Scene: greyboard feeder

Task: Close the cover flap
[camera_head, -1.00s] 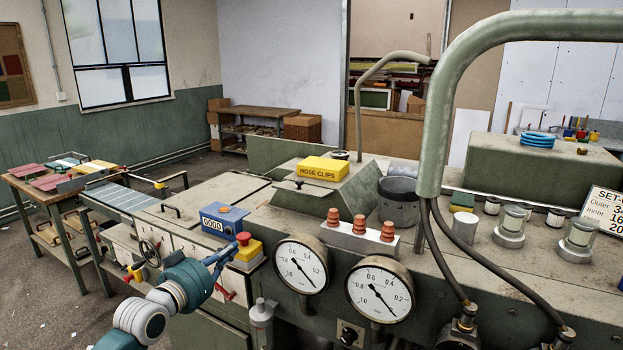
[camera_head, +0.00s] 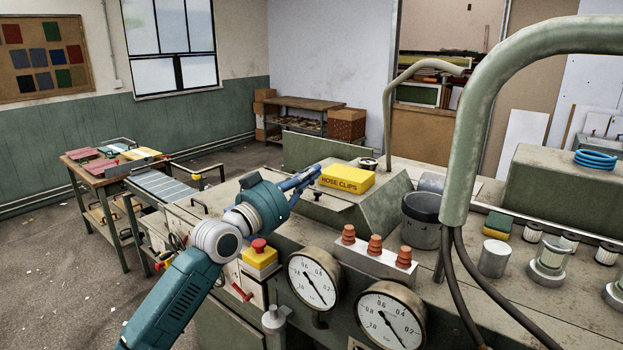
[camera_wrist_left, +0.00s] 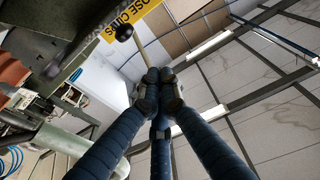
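A grey-green sloped housing (camera_head: 372,205) stands on the machine top. A small plate with a black knob (camera_head: 318,196) sits at its front left; it may belong to the cover flap, but I cannot tell. A flat green panel (camera_head: 325,150) stands upright behind. My left gripper (camera_head: 316,171) points right, its fingertips by the left end of the yellow hose clips box (camera_head: 346,180). In the left wrist view its fingers (camera_wrist_left: 158,88) are drawn together with nothing visible between them, and a black knob (camera_wrist_left: 124,32) shows beyond the tips, apart from them. My right gripper is out of view.
The yellow box lies on the housing. Red-brown cones (camera_head: 375,245), two gauges (camera_head: 313,278) and a red emergency button (camera_head: 259,245) are in front. A thick curved pipe (camera_head: 466,130) and dark bucket (camera_head: 422,215) stand to the right.

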